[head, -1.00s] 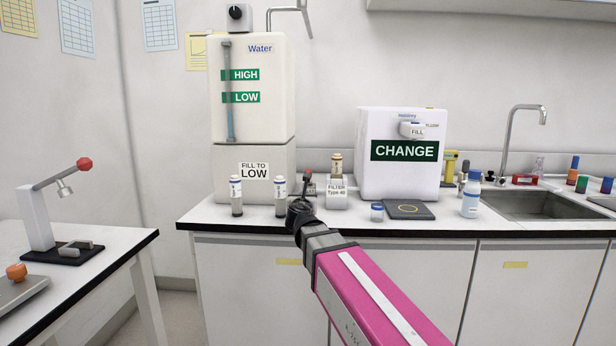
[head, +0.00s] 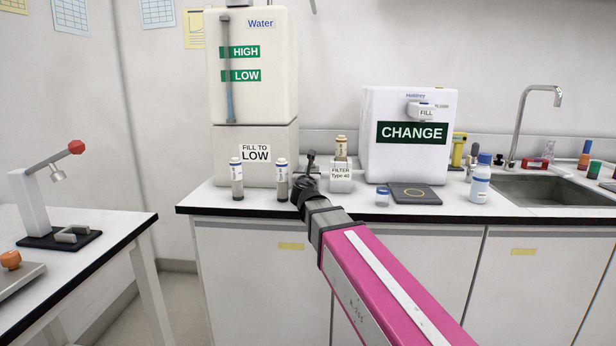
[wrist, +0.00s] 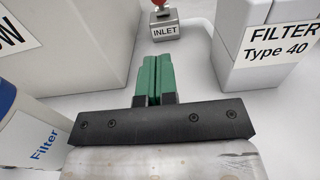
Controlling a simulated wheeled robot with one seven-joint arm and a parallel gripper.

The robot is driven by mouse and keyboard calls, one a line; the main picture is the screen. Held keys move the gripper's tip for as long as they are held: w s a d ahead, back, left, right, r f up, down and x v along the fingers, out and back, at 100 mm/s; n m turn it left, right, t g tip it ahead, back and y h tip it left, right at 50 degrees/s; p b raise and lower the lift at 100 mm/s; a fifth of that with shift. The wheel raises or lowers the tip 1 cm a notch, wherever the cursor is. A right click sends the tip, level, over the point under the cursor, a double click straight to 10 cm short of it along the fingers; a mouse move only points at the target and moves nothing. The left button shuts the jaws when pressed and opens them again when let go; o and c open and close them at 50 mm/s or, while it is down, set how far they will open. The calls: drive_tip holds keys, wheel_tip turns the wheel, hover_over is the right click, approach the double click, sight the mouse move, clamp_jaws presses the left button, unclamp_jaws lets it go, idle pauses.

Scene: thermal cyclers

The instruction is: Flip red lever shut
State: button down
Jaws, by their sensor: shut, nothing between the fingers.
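The lever on a small grey block marked INLET (wrist: 167,28) shows only as the base of a red part (wrist: 160,3) at the top edge of the wrist view. Its upper part is cut off, so its angle cannot be read. In the head view the INLET block (head: 314,171) is partly behind my gripper, and no red tip shows there. My gripper (head: 311,157) is over the counter in front of the block. In the wrist view its green fingers (wrist: 155,72) are together and empty, pointing toward the block, apart from it in the picture.
A filter box (head: 341,184) stands right of the block, and filter bottles (head: 282,180) stand left. The water tank (head: 255,150) is behind. On the left table, a stand has an arm with a red knob (head: 76,147). Bare counter (head: 230,207) lies in front.

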drive_tip(key=w, duration=0.8)
drive_tip(key=shift+w+d, duration=0.1)
drive_tip(key=shift+w+r, duration=0.75)
drive_tip(key=shift+r, duration=0.35)
drive_tip(key=shift+w+r, duration=0.25)
drive_tip(key=shift+r, duration=0.1)
